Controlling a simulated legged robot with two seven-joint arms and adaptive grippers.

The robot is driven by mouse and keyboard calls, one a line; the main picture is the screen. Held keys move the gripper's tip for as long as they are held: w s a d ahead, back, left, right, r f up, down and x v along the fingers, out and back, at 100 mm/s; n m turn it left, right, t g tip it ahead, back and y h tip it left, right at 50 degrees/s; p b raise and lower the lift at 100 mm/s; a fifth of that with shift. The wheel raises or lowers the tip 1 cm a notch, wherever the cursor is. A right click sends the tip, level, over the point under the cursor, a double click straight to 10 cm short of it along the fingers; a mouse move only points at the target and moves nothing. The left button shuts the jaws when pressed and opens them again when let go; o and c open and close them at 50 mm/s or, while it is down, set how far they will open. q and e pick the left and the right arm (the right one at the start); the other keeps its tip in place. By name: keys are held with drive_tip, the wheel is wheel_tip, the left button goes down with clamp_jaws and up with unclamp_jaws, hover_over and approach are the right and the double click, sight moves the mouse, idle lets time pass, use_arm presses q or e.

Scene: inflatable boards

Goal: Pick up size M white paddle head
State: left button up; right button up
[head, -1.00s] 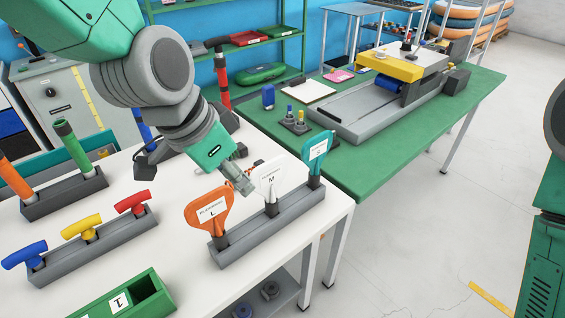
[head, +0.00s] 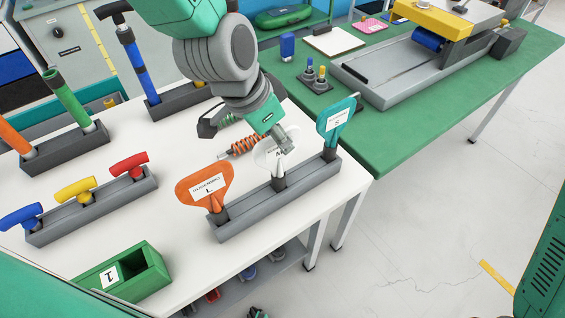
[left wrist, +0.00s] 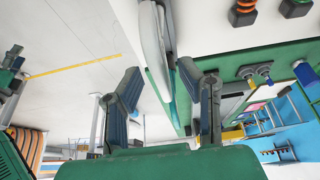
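The white size M paddle head (head: 268,158) stands upright in the middle of a grey rack (head: 240,216), between the orange L paddle head (head: 205,190) and the teal S paddle head (head: 336,117). My left gripper (head: 284,138) is at its upper part and hides some of it and its label. In the left wrist view, the two fingers of the left gripper (left wrist: 160,76) are spread apart. The white paddle head (left wrist: 152,45) shows edge-on just beyond and between the fingertips; I cannot tell whether it touches them.
A rack of blue, yellow and red T-handles (head: 90,207) and a green box (head: 122,272) stand to the left on the white table (head: 170,175). A shaft with an orange spring (head: 243,146) lies behind the paddles. A green table (head: 400,130) adjoins at right.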

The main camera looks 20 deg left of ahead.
sight(290, 159)
use_arm(q)
drive_tip(key=f, duration=0.2)
drive_tip(key=w+f, duration=0.1)
drive_tip(key=f, duration=0.1)
drive_tip(key=shift+w+f, duration=0.1)
drive_tip(key=shift+f, duration=0.25)
drive_tip(key=shift+d+r, duration=0.1)
drive_tip(key=shift+d, duration=0.4)
clamp_jaws()
drive_tip(key=shift+a, duration=0.1)
drive_tip(key=shift+a+r, duration=0.1)
drive_tip(key=shift+a, duration=0.05)
